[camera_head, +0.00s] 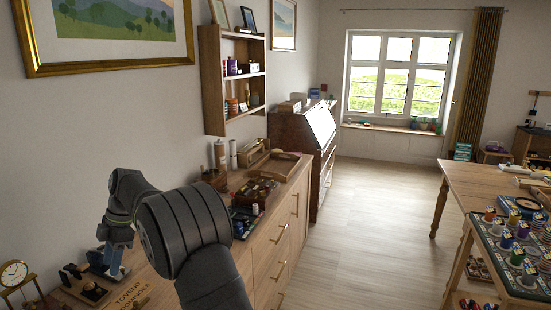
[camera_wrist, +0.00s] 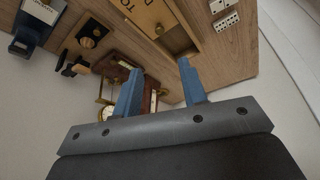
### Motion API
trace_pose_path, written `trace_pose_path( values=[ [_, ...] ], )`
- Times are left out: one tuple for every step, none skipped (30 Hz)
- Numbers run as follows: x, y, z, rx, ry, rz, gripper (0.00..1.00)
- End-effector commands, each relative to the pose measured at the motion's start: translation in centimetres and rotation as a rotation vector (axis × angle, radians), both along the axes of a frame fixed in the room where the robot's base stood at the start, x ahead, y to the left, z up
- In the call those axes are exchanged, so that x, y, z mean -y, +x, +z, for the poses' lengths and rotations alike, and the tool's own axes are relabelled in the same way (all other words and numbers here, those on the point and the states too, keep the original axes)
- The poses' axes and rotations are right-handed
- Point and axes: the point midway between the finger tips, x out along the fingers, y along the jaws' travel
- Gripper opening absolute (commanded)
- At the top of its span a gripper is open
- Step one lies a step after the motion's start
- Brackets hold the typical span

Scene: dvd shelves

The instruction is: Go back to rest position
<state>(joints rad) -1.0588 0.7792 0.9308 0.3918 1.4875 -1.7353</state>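My arm reaches over the wooden sideboard (camera_head: 262,222) at the left in the head view, its end pointing down toward the wall side. In the wrist view the two blue fingers of my gripper (camera_wrist: 160,66) stand apart with nothing held between them. A wooden dominoes box (camera_wrist: 150,12) lies just beyond the fingertips, and its lettering also shows in the head view (camera_head: 131,294). Loose white domino tiles (camera_wrist: 226,21) lie beside it. I cannot tell how far the fingertips are above the surface.
A brass clock (camera_head: 14,274) stands at the sideboard's near left; a wall shelf (camera_head: 212,80) hangs above. Boxes and bottles crowd the sideboard past my arm. A table (camera_head: 470,183) with a tray of several small pots (camera_head: 515,287) stands right. The floor (camera_head: 355,220) between is clear.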

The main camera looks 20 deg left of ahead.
Motion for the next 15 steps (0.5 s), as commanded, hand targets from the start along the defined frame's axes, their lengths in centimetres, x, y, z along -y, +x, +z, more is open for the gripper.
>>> trace_pose_path(
  values=[
    [0.1,0.4,1.0,0.002,0.003,-0.002,0.39],
    [0.2,0.6,1.6,0.002,0.003,-0.001,0.39],
    [0.3,0.9,2.3,0.002,0.003,-0.002,0.39],
    [0.4,1.1,2.9,0.002,0.003,-0.002,0.39],
    [0.4,0.8,2.2,-0.001,-0.003,0.0,0.39],
    [0.2,0.4,1.2,-0.002,-0.004,0.002,0.39],
    [0.2,0.1,0.6,-0.002,-0.005,0.002,0.39],
    [0.0,-0.1,0.0,-0.002,-0.004,0.002,0.39],
    [0.0,-0.3,-0.8,-0.002,-0.004,0.002,0.39],
    [-0.2,-0.5,-1.3,-0.001,-0.003,0.002,0.39],
    [-0.2,-0.8,-1.9,-0.002,-0.004,0.002,0.39],
    [-0.3,-1.1,-2.6,-0.001,-0.003,0.002,0.39],
    [-0.4,-1.3,-3.2,-0.001,-0.003,0.002,0.39],
    [-0.6,-1.5,-3.7,-0.001,-0.003,0.002,0.39],
    [-0.7,-1.8,-4.5,-0.002,-0.004,0.002,0.39]
  ],
)
